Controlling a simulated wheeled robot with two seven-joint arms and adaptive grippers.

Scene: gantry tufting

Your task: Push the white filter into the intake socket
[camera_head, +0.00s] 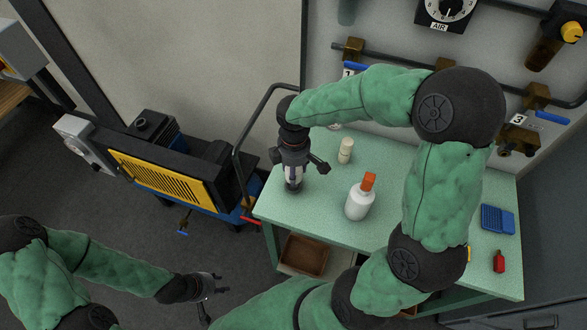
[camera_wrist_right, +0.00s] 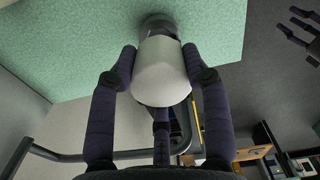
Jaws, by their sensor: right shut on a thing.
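My right gripper (camera_head: 293,178) points down over the left part of the green table. It is shut on a white, rounded cylinder, which I take for the white filter (camera_wrist_right: 163,75); it sits between both fingers in the right wrist view. A dark round part (camera_wrist_right: 158,24) shows at the cylinder's far end, against the table; I cannot tell whether it is part of the cylinder or a socket. I cannot make out the intake socket for sure. My left gripper (camera_head: 207,293) is open and empty over the floor at lower left; it also shows in the right wrist view (camera_wrist_right: 304,27).
A cream cylinder (camera_head: 345,151) and a white bottle with an orange cap (camera_head: 358,204) stand on the green table (camera_head: 330,228). A blue tray (camera_head: 497,219) and a red item (camera_head: 499,261) lie at right. A yellow-grilled machine (camera_head: 158,177) stands left, beside a dark rail (camera_head: 240,165).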

